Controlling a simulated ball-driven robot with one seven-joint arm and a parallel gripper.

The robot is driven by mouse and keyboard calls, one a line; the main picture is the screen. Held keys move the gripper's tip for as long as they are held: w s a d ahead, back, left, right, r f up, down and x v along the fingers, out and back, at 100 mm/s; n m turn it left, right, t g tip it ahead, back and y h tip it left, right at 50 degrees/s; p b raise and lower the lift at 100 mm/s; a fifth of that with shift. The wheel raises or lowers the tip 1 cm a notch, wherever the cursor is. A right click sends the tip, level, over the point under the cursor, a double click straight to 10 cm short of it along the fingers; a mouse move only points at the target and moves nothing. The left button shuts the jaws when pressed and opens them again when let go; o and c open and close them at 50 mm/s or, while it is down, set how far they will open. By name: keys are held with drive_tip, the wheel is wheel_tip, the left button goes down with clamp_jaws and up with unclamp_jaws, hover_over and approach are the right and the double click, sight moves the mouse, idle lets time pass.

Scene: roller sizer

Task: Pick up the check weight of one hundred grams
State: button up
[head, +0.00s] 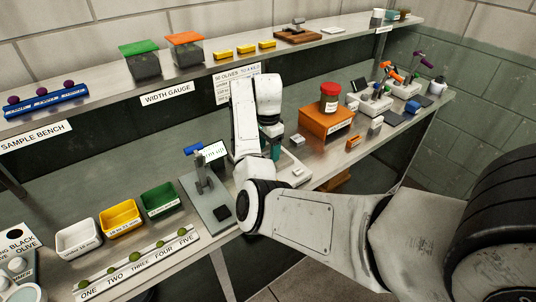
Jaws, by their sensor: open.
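I cannot pick out a check weight marked one hundred grams; labels this small are unreadable. A small metal piece (298,22) stands on a brown wooden base (297,37) on the upper shelf, but I cannot tell if it is a weight. A small pale grey block (297,140) lies on the lower bench, just right of my gripper (276,154). My gripper hangs down over the bench at the end of my folded white arm. Its fingers are small and partly hidden, and I see nothing held in it.
A grey stand with a blue top (203,172) is left of my arm. White (78,239), yellow (121,218) and green (158,199) bins stand behind a row of olives. A red-lidded jar (330,97) sits on an orange box (326,123). Instruments crowd the right end.

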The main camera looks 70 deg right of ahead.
drive_tip(key=shift+f, duration=0.65)
drive_tip(key=shift+c, duration=0.5)
drive_tip(key=shift+r, duration=0.1)
clamp_jaws()
